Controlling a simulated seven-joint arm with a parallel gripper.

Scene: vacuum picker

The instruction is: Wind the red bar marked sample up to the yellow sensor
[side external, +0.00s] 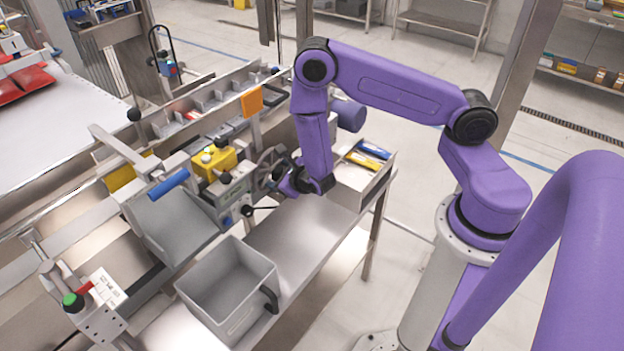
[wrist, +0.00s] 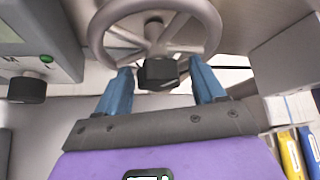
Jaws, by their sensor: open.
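A spoked grey handwheel (side external: 268,168) stands beside the machine, and it fills the top of the wrist view (wrist: 155,20). My gripper (side external: 284,176) is at this wheel. In the wrist view its two blue fingers (wrist: 162,88) are open, one on each side of a black knob (wrist: 158,74) in front of the wheel. I cannot tell whether they touch it. A yellow block (side external: 213,160) sits on the machine left of the wheel; it may be the sensor. A small red piece (side external: 85,287) shows beside a white printed card (side external: 107,288); no sample marking is readable.
A grey open bin (side external: 185,292) stands on the front shelf. A light box (side external: 350,190) holding blue and yellow items is right of my gripper. An orange plate (side external: 252,101) stands behind the wheel.

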